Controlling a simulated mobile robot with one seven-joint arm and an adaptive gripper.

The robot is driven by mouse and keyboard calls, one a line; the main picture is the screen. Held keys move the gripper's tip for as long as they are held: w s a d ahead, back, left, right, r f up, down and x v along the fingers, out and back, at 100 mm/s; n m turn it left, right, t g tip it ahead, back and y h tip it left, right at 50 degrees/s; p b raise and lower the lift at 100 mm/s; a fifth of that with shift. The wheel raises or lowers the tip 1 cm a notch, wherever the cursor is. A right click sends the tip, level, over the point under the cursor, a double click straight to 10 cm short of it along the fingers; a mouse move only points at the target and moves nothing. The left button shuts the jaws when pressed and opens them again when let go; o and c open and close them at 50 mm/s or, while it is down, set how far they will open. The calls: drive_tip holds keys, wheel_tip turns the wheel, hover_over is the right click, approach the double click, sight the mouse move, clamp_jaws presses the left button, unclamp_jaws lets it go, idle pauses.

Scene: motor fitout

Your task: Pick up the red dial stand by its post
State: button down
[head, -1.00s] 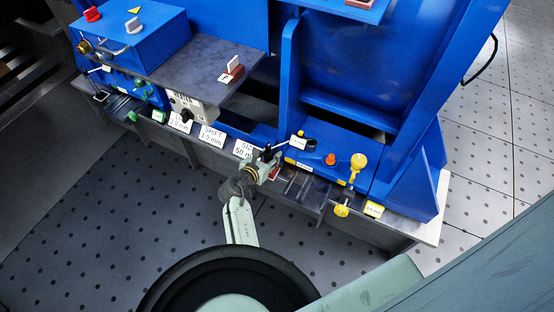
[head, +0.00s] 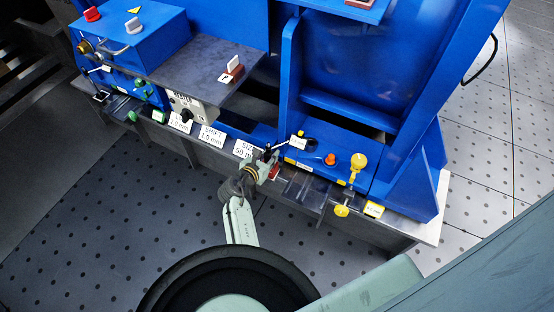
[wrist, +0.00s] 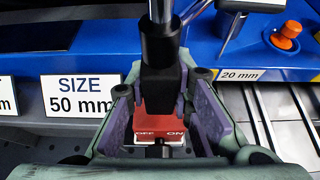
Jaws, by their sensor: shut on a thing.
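The red dial stand (wrist: 165,128) shows in the wrist view as a red base marked OFF and ON, with a black block and black post (wrist: 159,48) above it. A shiny rod rises from the post. My gripper (wrist: 165,95) has its purple-padded fingers on both sides of the black part and is shut on it. In the head view my gripper (head: 257,172) is at the bench's front edge, with the red base (head: 275,173) just right of it and the black upper part above. Whether the base touches the bench is hidden.
SIZE 50 mm sign (wrist: 80,95) stands left of the stand. Metal rails (head: 298,187) lie to the right, with an orange knob (head: 330,159) and yellow clamp (head: 357,166) beyond. Blue machine frame (head: 345,60) rises behind. Floor in front (head: 120,220) is clear.

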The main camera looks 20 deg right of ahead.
drive_tip(key=shift+w+r+p, duration=0.1)
drive_tip(key=shift+r+p, duration=0.9)
drive_tip(key=shift+p, duration=0.05)
drive_tip(key=shift+r, duration=0.2)
drive_tip(key=shift+p, duration=0.3)
drive_tip(key=s+a+p, duration=0.2)
drive_tip(key=s+a, duration=0.3)
drive_tip(key=a, duration=0.1)
drive_tip(key=shift+p, duration=0.3)
idle(0.5)
drive_tip(key=shift+a, duration=0.15)
drive_tip(key=s+a+r+p, duration=0.1)
drive_tip(key=r+p, duration=0.1)
drive_tip(key=s+a+r+p, duration=0.1)
drive_tip(key=a+r+p, duration=0.1)
drive_tip(key=shift+s+p, duration=0.2)
drive_tip(key=shift+p, duration=0.2)
drive_tip(key=shift+w+a, duration=0.1)
idle(0.5)
